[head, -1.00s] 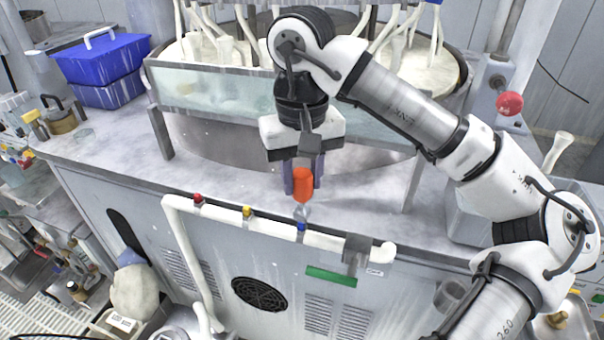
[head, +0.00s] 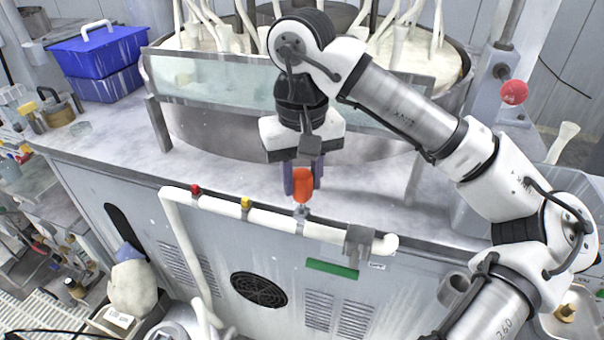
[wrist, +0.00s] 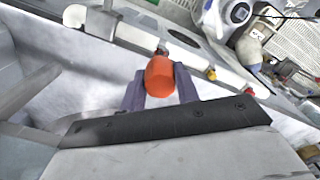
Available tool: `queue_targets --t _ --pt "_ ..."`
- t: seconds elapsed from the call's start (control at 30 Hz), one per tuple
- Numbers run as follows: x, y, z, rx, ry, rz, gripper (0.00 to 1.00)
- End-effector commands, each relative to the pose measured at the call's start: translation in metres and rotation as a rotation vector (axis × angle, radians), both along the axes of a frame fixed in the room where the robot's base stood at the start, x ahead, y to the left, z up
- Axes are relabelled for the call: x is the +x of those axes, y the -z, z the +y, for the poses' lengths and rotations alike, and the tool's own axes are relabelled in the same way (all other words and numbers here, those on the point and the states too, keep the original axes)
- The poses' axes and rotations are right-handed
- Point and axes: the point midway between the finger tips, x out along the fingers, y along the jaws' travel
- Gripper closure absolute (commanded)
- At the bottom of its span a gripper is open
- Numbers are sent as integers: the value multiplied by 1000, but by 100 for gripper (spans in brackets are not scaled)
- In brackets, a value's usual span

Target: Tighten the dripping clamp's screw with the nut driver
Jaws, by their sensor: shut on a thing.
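My gripper (head: 303,174) is shut on the orange handle of the nut driver (head: 302,186), above the white pipe (head: 272,218) on the bench front. The driver points down. Its lower end meets the pipe at a grey clamp (head: 300,226), whose coloured screw top is hidden; I cannot tell if it is fully seated. A clamp with a red top (head: 196,189) and one with a yellow top (head: 245,203) sit further left on the pipe. In the wrist view the orange handle (wrist: 160,77) is between both fingers. No drip is clearly visible.
A grey bracket (head: 358,246) stands at the pipe's right end, above a green label (head: 332,268). The platen tank (head: 240,78) with its clear guard is behind my gripper. A blue box (head: 100,60) stands at the back left.

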Motion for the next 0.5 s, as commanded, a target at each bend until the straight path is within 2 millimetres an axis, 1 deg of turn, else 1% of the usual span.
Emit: queue_targets --t 0.03,0.2,0.5 --pt "0 1 0 0 0 0 66" --pt "0 0 0 0 0 0 44" --pt "0 -1 0 -1 0 0 43"
